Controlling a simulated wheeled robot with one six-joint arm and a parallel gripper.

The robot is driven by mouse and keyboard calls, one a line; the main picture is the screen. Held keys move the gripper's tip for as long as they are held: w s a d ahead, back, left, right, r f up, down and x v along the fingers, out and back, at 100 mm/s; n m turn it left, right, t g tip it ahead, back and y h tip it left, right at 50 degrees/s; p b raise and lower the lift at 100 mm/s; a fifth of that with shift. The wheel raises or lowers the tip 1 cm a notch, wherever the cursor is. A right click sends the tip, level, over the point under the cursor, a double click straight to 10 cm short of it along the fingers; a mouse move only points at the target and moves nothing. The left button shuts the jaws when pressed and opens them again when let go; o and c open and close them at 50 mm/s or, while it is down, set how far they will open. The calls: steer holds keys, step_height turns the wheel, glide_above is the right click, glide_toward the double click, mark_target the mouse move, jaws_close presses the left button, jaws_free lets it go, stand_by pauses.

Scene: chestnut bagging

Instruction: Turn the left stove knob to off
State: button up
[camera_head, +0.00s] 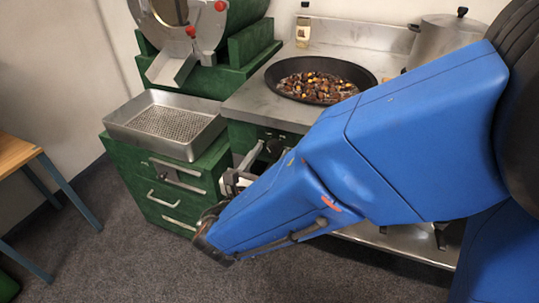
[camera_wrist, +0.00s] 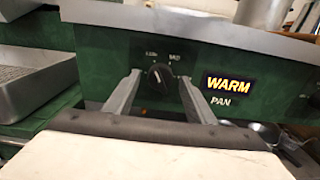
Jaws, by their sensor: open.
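The left stove knob (camera_wrist: 160,78) is a round black knob on the green front panel (camera_wrist: 95,60) in the wrist view. It has a light pointer mark, and small white labels stand above it, too small to read surely. My gripper (camera_wrist: 158,85) is open, with one grey finger on each side of the knob in this view. I cannot tell whether the fingers touch it. In the head view my gripper (camera_head: 245,172) is at the stove's front, partly hidden by my blue arm. A lit "WARM" sign (camera_wrist: 228,84) above "PAN" is right of the knob.
A dark pan of chestnuts (camera_head: 318,80) sits on the steel stove top (camera_head: 250,104). A lidded pot (camera_head: 440,45) and a small bottle (camera_head: 303,28) stand behind. A perforated steel tray (camera_head: 150,140) rests on green drawers (camera_head: 175,185) at left. A wooden table (camera_head: 14,152) is at far left.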

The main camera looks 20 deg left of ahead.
steer(key=c, duration=1)
steer(key=shift+c, duration=0.2)
steer(key=n, duration=1.1)
steer(key=shift+d+n, duration=0.1)
steer(key=shift+n, duration=0.3)
steer(key=o, duration=1)
